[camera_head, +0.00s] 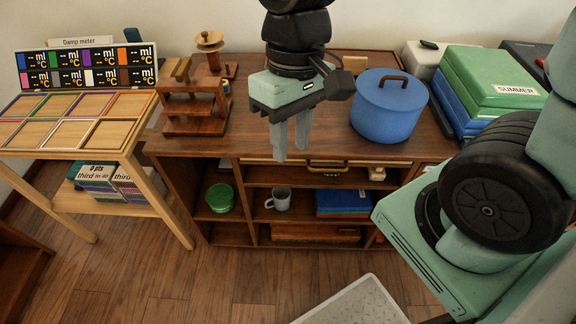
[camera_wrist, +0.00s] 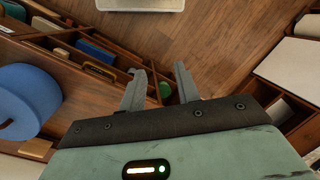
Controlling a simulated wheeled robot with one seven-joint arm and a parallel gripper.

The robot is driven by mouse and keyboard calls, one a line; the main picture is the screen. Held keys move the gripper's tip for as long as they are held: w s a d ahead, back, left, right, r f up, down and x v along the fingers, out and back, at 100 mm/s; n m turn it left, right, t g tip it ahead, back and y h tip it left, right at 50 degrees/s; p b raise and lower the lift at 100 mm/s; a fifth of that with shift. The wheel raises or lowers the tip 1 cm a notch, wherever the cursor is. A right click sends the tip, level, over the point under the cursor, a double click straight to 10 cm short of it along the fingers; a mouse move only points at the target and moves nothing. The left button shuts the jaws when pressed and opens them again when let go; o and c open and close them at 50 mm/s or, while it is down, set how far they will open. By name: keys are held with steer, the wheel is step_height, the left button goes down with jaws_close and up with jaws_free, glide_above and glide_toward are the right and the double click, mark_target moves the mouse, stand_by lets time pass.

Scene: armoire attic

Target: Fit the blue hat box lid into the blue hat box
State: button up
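The blue hat box (camera_head: 385,122) stands upright on the cabinet top, to the right of my gripper. The blue hat box lid (camera_head: 377,91), with a brown handle, lies over its top; I cannot tell whether it is fully seated. The blue round shape of the box (camera_wrist: 22,105) also shows at the left edge of the wrist view, cut off by the frame. My gripper (camera_head: 291,154) points down near the cabinet's front edge, apart from the box. In the wrist view my gripper (camera_wrist: 160,68) has its two fingers spread with nothing between them.
The wooden cabinet top (camera_head: 330,140) is clear between a wooden stand (camera_head: 195,110) at left and the hat box. Green and blue boxes (camera_head: 490,85) stand close on the right. Below are open shelves with a green tin (camera_head: 220,197) and a grey mug (camera_head: 280,199).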

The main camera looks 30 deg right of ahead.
steer(key=s+a+n+t, duration=0.1)
steer(key=s+a+n, duration=0.2)
steer(key=s+n, duration=0.1)
steer(key=shift+s+a+n+t+h, duration=0.3)
steer(key=shift+s, duration=0.3)
